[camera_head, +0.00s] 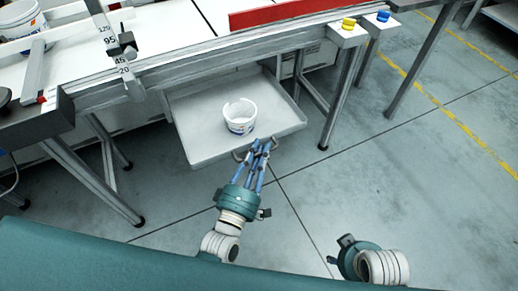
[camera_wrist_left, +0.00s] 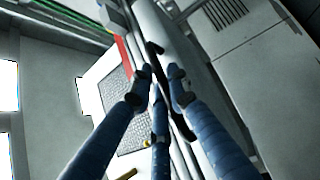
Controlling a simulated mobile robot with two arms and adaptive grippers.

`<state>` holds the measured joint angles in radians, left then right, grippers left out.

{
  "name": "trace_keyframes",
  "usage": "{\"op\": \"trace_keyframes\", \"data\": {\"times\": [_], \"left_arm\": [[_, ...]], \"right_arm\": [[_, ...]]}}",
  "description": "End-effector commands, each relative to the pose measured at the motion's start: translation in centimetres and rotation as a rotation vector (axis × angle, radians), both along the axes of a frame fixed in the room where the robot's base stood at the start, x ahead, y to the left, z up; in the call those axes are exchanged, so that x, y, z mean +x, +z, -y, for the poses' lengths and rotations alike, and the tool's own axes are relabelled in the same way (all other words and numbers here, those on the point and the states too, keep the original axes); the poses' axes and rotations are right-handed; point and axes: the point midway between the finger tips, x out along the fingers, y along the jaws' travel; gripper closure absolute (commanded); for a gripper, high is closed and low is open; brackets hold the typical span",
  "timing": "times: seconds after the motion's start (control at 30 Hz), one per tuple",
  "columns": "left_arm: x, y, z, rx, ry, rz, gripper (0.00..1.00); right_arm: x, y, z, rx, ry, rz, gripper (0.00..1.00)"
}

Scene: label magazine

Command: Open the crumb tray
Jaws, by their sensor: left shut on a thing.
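The crumb tray (camera_head: 205,147) is a wide, shallow grey-white tray, pulled well out from under the bench in the head view. A white tub (camera_head: 240,117) with a broken-looking rim stands in it. A small handle (camera_head: 239,155) sits at the tray's front edge. My left gripper (camera_head: 260,147) has its blue fingers shut on this handle. In the left wrist view, the fingers (camera_wrist_left: 160,78) close around a dark curved bar (camera_wrist_left: 183,128). My right gripper (camera_head: 342,250) is low at the right, apart from the tray; its fingers are not clear.
The bench (camera_head: 180,30) with a red strip (camera_head: 285,13) runs above the tray. A yellow button (camera_head: 348,23) and a blue button (camera_head: 383,16) sit at its right end. Bench legs (camera_head: 340,100) stand right of the tray. The floor in front is clear.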

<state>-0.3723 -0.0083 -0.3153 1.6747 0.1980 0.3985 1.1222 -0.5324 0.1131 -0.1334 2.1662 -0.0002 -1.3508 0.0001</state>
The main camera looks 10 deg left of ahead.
Motion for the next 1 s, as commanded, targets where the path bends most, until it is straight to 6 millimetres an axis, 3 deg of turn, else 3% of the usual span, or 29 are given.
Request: {"op": "trace_keyframes", "data": {"times": [0.03, 0.1, 0.13, 0.53, 1.0], "left_arm": [[-0.1, -0.7, 0.1, -0.008, -0.003, -0.018, 0.80], [-0.1, -0.6, 0.1, -0.007, -0.002, -0.017, 0.66], [-0.1, -0.6, 0.1, -0.006, -0.002, -0.016, 0.65], [-1.0, -0.5, -0.2, 0.000, -0.002, -0.009, 0.65], [-9.8, -1.7, -1.9, -0.002, -0.004, -0.013, 0.65]], "right_arm": [[0.0, 0.0, 0.0, 0.000, 0.000, 0.000, 0.60], [0.0, 0.0, 0.0, 0.000, 0.000, 0.000, 0.60], [0.0, 0.0, 0.0, 0.000, 0.000, 0.000, 0.60], [0.0, 0.0, 0.0, 0.001, 0.001, 0.000, 0.60], [0.0, 0.0, 0.0, 0.000, 0.000, 0.000, 0.60]]}}
